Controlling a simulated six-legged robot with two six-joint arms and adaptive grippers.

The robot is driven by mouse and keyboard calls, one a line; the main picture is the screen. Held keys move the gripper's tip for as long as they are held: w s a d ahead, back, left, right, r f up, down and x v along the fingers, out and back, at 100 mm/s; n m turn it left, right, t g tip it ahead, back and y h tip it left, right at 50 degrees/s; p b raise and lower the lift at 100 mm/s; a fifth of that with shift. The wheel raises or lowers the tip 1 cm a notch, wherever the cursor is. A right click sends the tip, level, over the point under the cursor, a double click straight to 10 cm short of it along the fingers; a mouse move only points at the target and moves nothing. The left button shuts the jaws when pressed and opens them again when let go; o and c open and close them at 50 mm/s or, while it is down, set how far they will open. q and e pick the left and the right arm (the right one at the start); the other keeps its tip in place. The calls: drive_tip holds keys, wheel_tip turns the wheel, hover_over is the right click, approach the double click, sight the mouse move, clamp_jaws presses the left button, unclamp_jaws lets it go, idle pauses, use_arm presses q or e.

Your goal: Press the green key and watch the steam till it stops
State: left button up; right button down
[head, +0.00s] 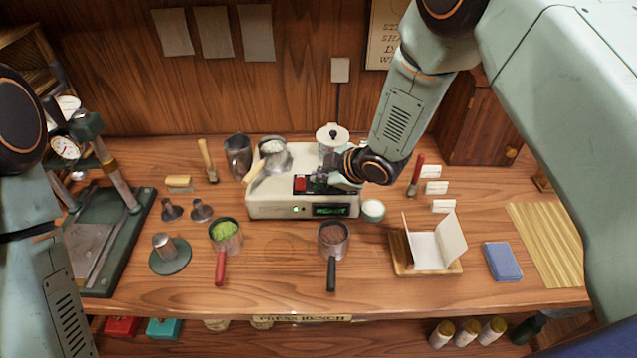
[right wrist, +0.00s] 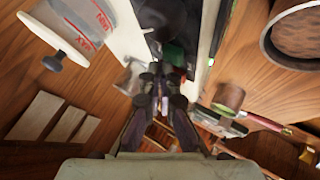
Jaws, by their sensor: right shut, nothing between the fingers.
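A cream machine (head: 275,207) stands mid-bench, with a lit green display (head: 330,210) and a red key (head: 300,184) on its dark key panel. My right gripper (head: 322,178) is shut and empty, its tips down at the panel just right of the red key. The green key (right wrist: 173,56) shows in the right wrist view, close beside the tips of my right gripper (right wrist: 158,72); in the head view the gripper mostly hides it. I cannot tell whether the tips touch it. I see no clear steam. My left gripper is out of the head view.
A white-lidded pot (head: 332,134) stands behind the right gripper, and a metal pan (head: 274,153) sits on the machine's left. A green-filled cup (head: 226,234) and a brown-filled cup (head: 332,239) stand in front. A paper-lined wooden tray (head: 400,262) is at right.

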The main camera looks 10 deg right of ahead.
sight(321, 186)
drive_tip(key=shift+f+b, duration=0.3)
drive_tip(key=shift+f, duration=0.2)
idle(0.3)
idle(0.4)
drive_tip(key=shift+d+r+p, duration=0.1)
drive_tip(key=shift+r+p, duration=0.7)
drive_tip(key=shift+r, duration=0.15)
wheel_tip(321, 186, up, 2)
drive_tip(key=shift+p, duration=0.8)
wheel_tip(321, 186, up, 3)
drive_tip(key=p, duration=0.2)
drive_tip(key=shift+r+p, duration=0.1)
drive_tip(key=shift+p, duration=0.2)
